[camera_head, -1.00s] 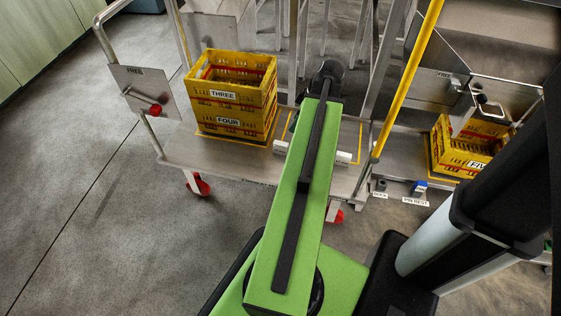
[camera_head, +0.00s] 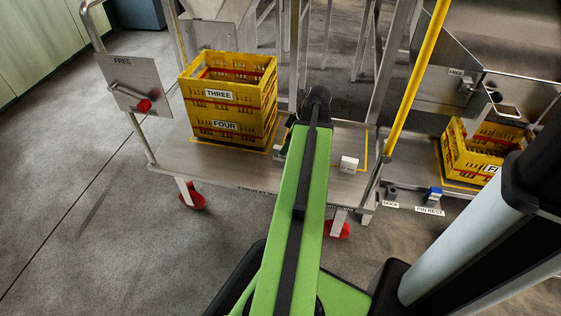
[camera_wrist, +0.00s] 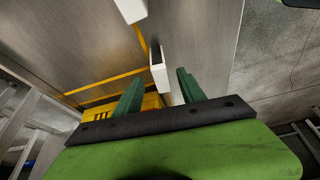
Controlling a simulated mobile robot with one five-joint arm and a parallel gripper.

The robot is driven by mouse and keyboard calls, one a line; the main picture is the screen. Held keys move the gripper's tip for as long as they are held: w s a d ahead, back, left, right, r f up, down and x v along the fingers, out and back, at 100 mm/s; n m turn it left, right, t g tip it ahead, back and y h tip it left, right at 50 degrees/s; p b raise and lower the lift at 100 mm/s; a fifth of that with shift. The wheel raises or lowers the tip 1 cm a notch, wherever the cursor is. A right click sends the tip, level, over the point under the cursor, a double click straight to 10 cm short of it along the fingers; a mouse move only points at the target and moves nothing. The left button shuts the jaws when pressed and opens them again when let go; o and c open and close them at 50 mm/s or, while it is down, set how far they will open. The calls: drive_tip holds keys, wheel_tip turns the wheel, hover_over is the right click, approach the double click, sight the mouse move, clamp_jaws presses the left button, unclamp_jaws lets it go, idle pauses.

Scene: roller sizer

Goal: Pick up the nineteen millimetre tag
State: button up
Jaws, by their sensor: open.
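Two small white tag blocks stand on the steel cart deck. One block (camera_head: 349,164) is to the right of my arm in the head view, and the other (camera_head: 278,152) is just left of it, partly hidden. I cannot read either, so I cannot tell which is the nineteen millimetre tag. In the wrist view my gripper (camera_wrist: 160,75) is open, its two green fingers apart. A narrow white-faced block (camera_wrist: 158,60) shows in line with the gap, with no clear contact. Another white block (camera_wrist: 131,9) is at the top edge. The head view does not show the jaws clearly.
Stacked yellow crates (camera_head: 228,98) marked THREE and FOUR stand on the cart deck (camera_head: 177,150), left of my arm. Another yellow crate (camera_head: 465,160) is at right, behind a yellow post (camera_head: 416,75). A FREE plate (camera_head: 127,78) hangs at left. Floor at left is clear.

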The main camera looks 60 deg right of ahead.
drive_tip(key=b+x, duration=0.5)
drive_tip(key=shift+a+f, duration=0.1)
drive_tip(key=shift+w, duration=0.1)
drive_tip(key=shift+c, duration=0.2)
clamp_jaws()
